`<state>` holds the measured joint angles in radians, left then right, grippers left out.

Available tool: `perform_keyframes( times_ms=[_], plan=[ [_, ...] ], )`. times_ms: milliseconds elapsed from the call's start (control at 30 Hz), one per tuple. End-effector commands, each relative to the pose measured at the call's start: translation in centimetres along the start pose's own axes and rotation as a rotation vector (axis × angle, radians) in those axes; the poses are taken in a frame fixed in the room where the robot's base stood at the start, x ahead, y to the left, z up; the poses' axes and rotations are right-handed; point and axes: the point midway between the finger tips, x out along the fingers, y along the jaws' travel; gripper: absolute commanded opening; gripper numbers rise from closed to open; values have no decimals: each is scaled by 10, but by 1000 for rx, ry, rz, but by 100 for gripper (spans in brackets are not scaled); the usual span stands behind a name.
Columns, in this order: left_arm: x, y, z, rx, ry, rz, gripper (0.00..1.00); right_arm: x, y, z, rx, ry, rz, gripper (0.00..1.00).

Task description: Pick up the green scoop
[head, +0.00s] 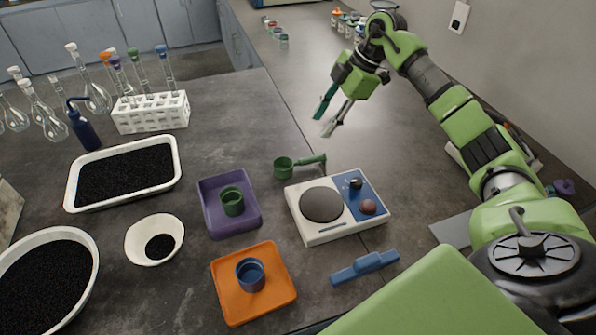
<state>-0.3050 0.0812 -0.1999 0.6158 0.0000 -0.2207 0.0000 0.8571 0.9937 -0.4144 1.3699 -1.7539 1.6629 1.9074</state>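The green scoop (285,169) lies on the dark bench just behind the white and blue hotplate-like device (331,232). Its cup is on the left and its handle points right, with the handle end close to the device's back edge. My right gripper (323,124) is above and behind the scoop, tilted down to the left. Its two fingers are apart with nothing between them, and it does not touch the scoop. My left gripper is not in view.
A purple tray (213,222) and an orange tray (228,302) each hold a small cup. A blue handle-shaped piece (365,267) lies in front of the device. A white tube rack (150,112) stands at the back left.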

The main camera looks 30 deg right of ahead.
Motion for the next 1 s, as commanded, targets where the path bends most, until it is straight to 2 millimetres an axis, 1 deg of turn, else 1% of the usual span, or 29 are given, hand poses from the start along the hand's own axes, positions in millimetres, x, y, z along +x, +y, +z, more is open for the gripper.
perform_keyframes(
  times_ms=[33,100,200,267,367,500,633,700,867,1000],
  plan=[
    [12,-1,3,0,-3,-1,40,12,-2,5,0,0,0,35],
    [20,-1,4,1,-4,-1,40,18,-4,8,0,0,0,35],
    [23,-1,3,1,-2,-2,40,22,-4,9,0,0,0,35],
    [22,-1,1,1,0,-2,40,26,-5,8,0,1,-1,35],
    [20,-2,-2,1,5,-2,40,40,-5,8,1,1,-5,35],
    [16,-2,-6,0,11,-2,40,69,-5,7,2,2,-5,35],
    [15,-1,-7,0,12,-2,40,91,-5,7,1,2,-4,35],
    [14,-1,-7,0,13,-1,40,99,-4,7,0,1,-2,35],
    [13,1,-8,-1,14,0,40,109,-5,6,0,1,-3,35],
    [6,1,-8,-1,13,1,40,126,-6,1,1,3,-4,35]
  ],
)
